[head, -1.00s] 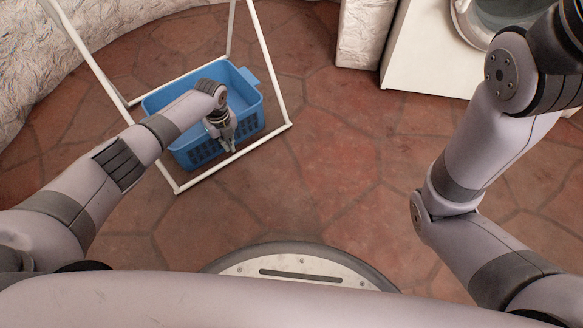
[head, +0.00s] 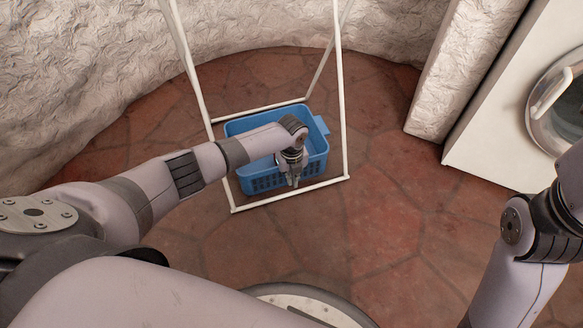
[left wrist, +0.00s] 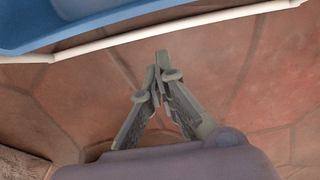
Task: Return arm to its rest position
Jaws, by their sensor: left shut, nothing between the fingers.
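My left arm (head: 165,185) reaches in from the left in the head view. Its gripper (head: 294,184) points down in front of the blue basket (head: 262,180), near the front bar of the white frame. In the left wrist view the left gripper (left wrist: 157,72) has its fingertips together with nothing between them, above bare floor tiles. The basket's edge (left wrist: 60,28) shows at the top left there. My right arm (head: 520,250) stands at the right edge of the head view; its gripper is out of the picture.
The white rack frame (head: 341,100) stands around the basket on the red stone floor (head: 390,230). A rough white wall (head: 90,80) curves behind. A white washing machine (head: 490,145) with a round door stands at the right. Floor in front of the rack is clear.

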